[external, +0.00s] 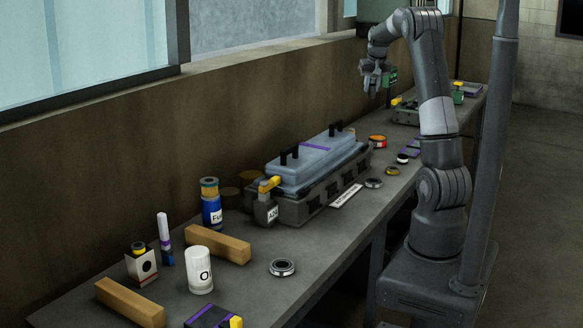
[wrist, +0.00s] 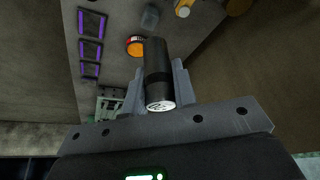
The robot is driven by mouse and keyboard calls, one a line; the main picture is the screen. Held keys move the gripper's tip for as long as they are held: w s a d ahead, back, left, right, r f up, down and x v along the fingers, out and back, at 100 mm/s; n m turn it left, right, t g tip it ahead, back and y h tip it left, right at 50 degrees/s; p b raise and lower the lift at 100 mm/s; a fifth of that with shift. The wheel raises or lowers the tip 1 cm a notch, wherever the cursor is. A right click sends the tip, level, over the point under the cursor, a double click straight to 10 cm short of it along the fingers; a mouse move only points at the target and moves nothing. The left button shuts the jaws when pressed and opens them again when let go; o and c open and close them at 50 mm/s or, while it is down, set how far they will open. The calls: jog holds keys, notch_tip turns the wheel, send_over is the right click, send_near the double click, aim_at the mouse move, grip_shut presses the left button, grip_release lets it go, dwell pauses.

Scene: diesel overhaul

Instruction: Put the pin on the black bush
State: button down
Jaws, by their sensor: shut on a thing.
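My gripper (external: 371,80) is raised above the far part of the bench in the external view. In the wrist view my gripper (wrist: 158,88) is shut on a black cylinder, likely the pin (wrist: 156,62), with a pale speckled end towards the camera. The held piece is too small to make out in the external view. I cannot tell for sure which thing is the black bush.
The grey engine block (external: 318,165) stands mid-bench. An orange tin (external: 377,141) lies beyond it and shows in the wrist view (wrist: 136,46). Purple-marked trays (wrist: 91,22) lie nearby.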

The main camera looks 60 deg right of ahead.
jog(key=s+d+m, duration=0.1)
jog(key=s+d, duration=0.2)
jog(key=s, duration=0.5)
jog(key=s+d+f+m+g, duration=0.1)
jog(key=s+d+m, duration=0.1)
jog(key=s+d, duration=0.35)
jog(key=s+d+m, duration=0.1)
jog(key=s+d, duration=0.1)
jog(key=s, duration=0.7)
jog(key=h, duration=0.1)
send_over(403, 155)
notch_tip(403, 155, down, 19)
jog(key=shift+d+r, duration=0.15)
jog(key=shift+r, duration=0.05)
jog(key=shift+f, duration=2)
jog(key=c, duration=1.2)
grip_release()
jog(key=shift+f, duration=0.15)
jog(key=shift+o, duration=0.2)
